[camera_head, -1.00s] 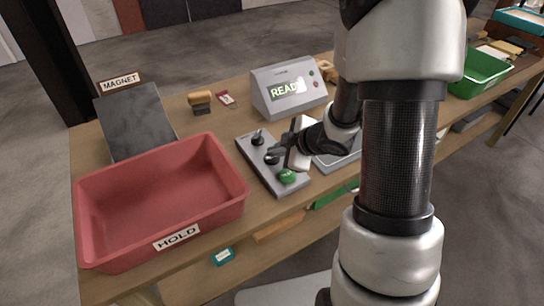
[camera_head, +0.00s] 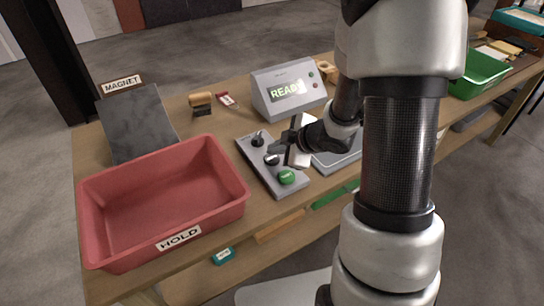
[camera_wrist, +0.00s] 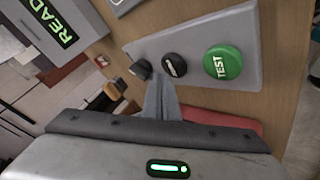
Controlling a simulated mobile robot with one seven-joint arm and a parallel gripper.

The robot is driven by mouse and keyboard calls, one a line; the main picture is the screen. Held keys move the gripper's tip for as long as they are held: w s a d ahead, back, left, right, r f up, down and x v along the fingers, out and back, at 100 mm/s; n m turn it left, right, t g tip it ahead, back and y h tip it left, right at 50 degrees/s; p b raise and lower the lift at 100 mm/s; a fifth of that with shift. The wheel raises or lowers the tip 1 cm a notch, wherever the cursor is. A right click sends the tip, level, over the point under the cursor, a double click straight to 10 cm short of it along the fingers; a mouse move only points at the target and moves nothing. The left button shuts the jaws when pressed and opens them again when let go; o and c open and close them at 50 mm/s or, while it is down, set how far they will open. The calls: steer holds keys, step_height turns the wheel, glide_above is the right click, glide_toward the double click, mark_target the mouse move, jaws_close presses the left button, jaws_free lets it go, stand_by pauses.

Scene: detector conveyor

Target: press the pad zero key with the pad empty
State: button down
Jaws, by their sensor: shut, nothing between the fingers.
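A grey control panel (camera_head: 262,177) lies on the table. It carries a black lever-like switch (camera_head: 257,139), a round black button (camera_head: 272,160) with a white mark and a green TEST button (camera_head: 287,177). The black button (camera_wrist: 174,65) and TEST button (camera_wrist: 222,62) show clearly in the wrist view. I cannot read which is the zero key. A flat grey pad (camera_head: 338,163) beside the panel is partly hidden by my arm; its visible part is bare. My gripper (camera_wrist: 160,84) is shut and empty, tips close to the black button; contact cannot be told.
A grey display box (camera_head: 290,90) reading READY stands behind the panel. A red HOLD bin (camera_head: 165,240) is at the left, with a dark slanted MAGNET plate (camera_head: 138,122) behind it. A green tray (camera_head: 480,75) sits at the far right.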

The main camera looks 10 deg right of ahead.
mark_target(275, 160)
steer(key=shift+r+p, duration=2.5)
